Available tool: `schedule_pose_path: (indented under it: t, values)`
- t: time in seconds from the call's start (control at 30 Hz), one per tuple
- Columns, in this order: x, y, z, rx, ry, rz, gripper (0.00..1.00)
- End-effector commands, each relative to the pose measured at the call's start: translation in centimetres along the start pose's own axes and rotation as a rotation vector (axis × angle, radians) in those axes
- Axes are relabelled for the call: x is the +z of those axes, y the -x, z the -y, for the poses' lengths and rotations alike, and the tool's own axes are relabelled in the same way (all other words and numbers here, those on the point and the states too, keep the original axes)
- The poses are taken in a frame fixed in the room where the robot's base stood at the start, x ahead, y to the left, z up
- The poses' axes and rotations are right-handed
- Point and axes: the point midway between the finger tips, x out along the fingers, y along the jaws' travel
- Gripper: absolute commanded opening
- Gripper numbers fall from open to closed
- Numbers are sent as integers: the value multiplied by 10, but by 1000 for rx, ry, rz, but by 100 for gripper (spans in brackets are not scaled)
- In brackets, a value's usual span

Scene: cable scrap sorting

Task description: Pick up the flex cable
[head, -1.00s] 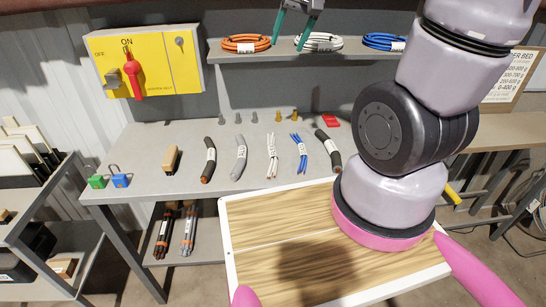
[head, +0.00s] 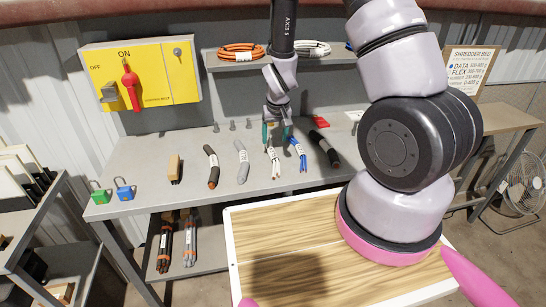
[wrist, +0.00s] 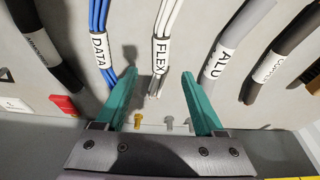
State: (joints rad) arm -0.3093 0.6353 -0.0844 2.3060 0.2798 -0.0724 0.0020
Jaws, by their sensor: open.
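The flex cable (head: 273,160) is a bundle of white strands on the grey bench. In the wrist view the flex cable (wrist: 161,53) carries a white label reading FLEX. My gripper (head: 277,128) hangs just over the far end of this bundle. In the wrist view my gripper (wrist: 160,73) is open, with a green finger on each side of the bundle's near end and nothing gripped. The exact height of the fingers above the bench is hard to tell.
The blue data cable (wrist: 103,50) and the grey ALU cable (wrist: 223,50) lie close on either side of it. Dark cables (head: 212,168) (head: 324,149) lie farther out. Small pegs (wrist: 168,124) stand behind. A shelf (head: 228,67) with coils hangs above the bench.

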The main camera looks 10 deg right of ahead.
Motion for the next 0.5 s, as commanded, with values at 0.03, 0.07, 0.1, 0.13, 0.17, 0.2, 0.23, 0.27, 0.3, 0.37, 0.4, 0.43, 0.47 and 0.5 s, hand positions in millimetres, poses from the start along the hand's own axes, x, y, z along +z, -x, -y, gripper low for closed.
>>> schedule_pose_path:
  t: [0.03,0.07,0.1,0.13,0.17,0.2,0.23,0.27,0.3,0.37,0.4,0.43,0.47,0.5]
  values:
    - [0,-8,0,1,-1,3,70]
    - [0,-12,0,1,-1,3,70]
    - [0,-17,0,0,0,2,70]
    - [0,-19,0,0,0,2,70]
    - [0,-22,0,0,-1,2,70]
    - [0,-24,0,0,-1,2,70]
    - [0,-25,0,0,-1,1,70]
    - [0,-27,0,0,-1,1,70]
    - [0,-30,0,0,-1,1,70]
    - [1,-38,0,0,-2,2,70]
    - [2,-44,1,0,-2,3,70]
    - [3,-49,1,0,-1,4,70]
    - [3,-54,1,0,0,3,70]
    - [4,-60,2,0,0,3,70]
